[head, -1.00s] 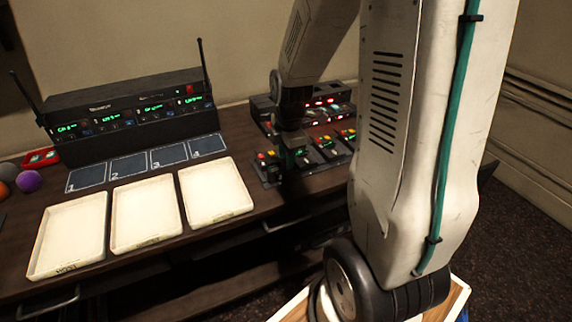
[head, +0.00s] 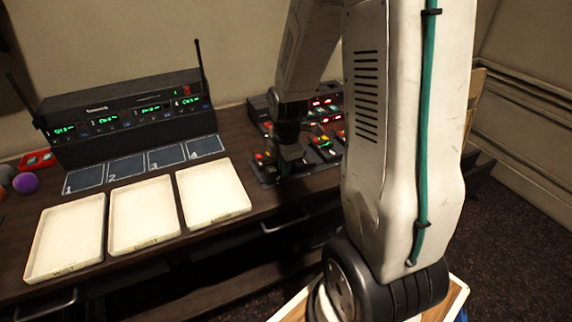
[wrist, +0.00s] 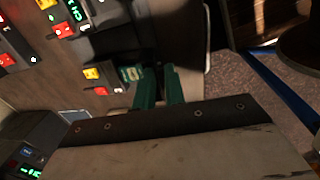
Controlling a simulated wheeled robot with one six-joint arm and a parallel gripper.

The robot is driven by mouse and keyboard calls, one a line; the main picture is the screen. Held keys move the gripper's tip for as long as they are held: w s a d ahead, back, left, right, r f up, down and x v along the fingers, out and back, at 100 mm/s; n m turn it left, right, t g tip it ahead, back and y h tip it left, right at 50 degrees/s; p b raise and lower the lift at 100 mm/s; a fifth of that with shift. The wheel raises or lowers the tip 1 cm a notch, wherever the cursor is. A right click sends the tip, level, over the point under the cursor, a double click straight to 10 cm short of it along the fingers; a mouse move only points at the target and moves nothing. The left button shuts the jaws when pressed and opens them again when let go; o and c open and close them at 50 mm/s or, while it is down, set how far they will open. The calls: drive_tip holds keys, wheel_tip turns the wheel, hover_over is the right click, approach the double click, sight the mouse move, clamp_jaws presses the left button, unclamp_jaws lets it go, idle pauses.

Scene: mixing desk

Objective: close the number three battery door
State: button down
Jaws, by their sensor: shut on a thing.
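Small dark packs (head: 323,146) with yellow, red and green lights stand in a row at the right of the desk. My gripper (head: 287,166) is down at the packs' near-left end. In the wrist view its two green fingers (wrist: 158,76) are close together beside the end of one pack (wrist: 104,78), which has a yellow button, a red light and a pale green label. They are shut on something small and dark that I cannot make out. No battery door shows clearly, and I cannot read which pack is number three.
Three white trays (head: 143,243) line the front edge. A red-lit unit (head: 258,108) stands behind the packs. A purple ball (head: 25,183) lies far left.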

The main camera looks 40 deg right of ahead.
sight(272, 162)
drive_tip(key=shift+w+g, duration=0.2)
drive_tip(key=shift+g, duration=0.1)
idle(0.4)
drive_tip(key=w+g, duration=0.1)
drive_tip(key=w+g+y, duration=0.1)
drive_tip(key=g, duration=0.1)
drive_tip(key=shift+d+r, duration=0.2)
drive_tip(key=w+g, duration=0.1)
drive_tip(key=w+g+y, duration=0.1)
drive_tip(key=g, duration=0.1)
drive_tip(key=shift+w+d+f+g, duration=0.1)
drive_tip(key=shift+d+f+g, duration=0.05)
drive_tip(key=shift+d+g, duration=0.2)
drive_tip(key=g, duration=0.1)
drive_tip(key=w+g, duration=0.1)
drive_tip(key=w+f+g+y, duration=0.1)
drive_tip(key=shift+d, duration=0.3)
drive_tip(key=shift+w+d+f+g+y, duration=0.15)
drive_tip(key=shift+w+f+g+y, duration=0.2)
drive_tip(key=shift+g, duration=0.65)
drive_tip(key=shift+w+d+f+g+y, duration=0.1)
drive_tip(key=shift+w+f+g+y, duration=0.25)
drive_tip(key=shift+g, duration=0.6)
drive_tip(key=shift+w, duration=0.1)
